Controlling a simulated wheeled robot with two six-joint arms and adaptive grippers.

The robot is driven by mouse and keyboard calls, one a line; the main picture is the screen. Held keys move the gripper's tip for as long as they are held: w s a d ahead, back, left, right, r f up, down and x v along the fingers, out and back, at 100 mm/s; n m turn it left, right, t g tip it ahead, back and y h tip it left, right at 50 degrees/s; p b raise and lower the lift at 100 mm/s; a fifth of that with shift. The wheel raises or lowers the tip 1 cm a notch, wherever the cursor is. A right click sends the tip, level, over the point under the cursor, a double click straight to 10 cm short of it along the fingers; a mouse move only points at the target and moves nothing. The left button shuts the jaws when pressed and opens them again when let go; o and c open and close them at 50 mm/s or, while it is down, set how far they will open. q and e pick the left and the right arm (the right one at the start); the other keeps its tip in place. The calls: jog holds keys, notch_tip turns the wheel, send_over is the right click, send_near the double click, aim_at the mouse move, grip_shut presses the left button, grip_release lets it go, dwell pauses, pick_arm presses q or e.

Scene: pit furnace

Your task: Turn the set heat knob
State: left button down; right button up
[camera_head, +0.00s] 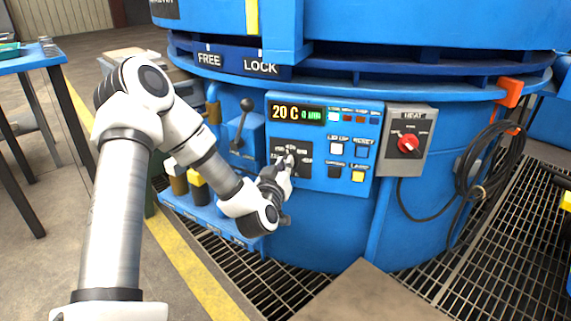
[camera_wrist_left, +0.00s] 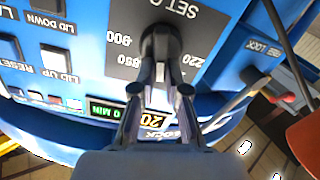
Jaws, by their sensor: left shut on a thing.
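The blue furnace control panel (camera_head: 325,180) faces me in the head view, and its display (camera_head: 297,113) reads 20 C and 0 MIN. The set heat knob (camera_wrist_left: 160,38) is black and round, on a dark scale plate (camera_wrist_left: 205,30) with printed numbers. My left gripper (camera_head: 288,163) reaches the panel from the lower left and covers most of the knob in the head view. In the wrist view the left gripper (camera_wrist_left: 160,78) has its fingertips together on the knob. The knob's pointer is hard to make out. My right gripper is not in view.
A grey HEAT box (camera_head: 405,165) with a red switch (camera_head: 408,144) is right of the panel. A black-knobbed lever (camera_head: 244,107) stands at its left. Buttons (camera_head: 347,160) lie close right of the gripper. A cable coil (camera_head: 485,165) hangs at the far right.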

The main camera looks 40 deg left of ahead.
pick_arm(q)
jog(key=shift+s+a+f+n, duration=0.1)
jog(key=shift+a+n, duration=0.05)
jog(key=shift+n, duration=1)
jog(key=shift+s+a+f+n, duration=0.1)
jog(key=shift+n, duration=1.05)
jog(key=c, duration=1.2)
grip_release()
jog(key=shift+w, duration=0.1)
jog(key=v, duration=0.7)
jog(key=shift+s+d, duration=0.1)
jog(key=shift+s, duration=0.15)
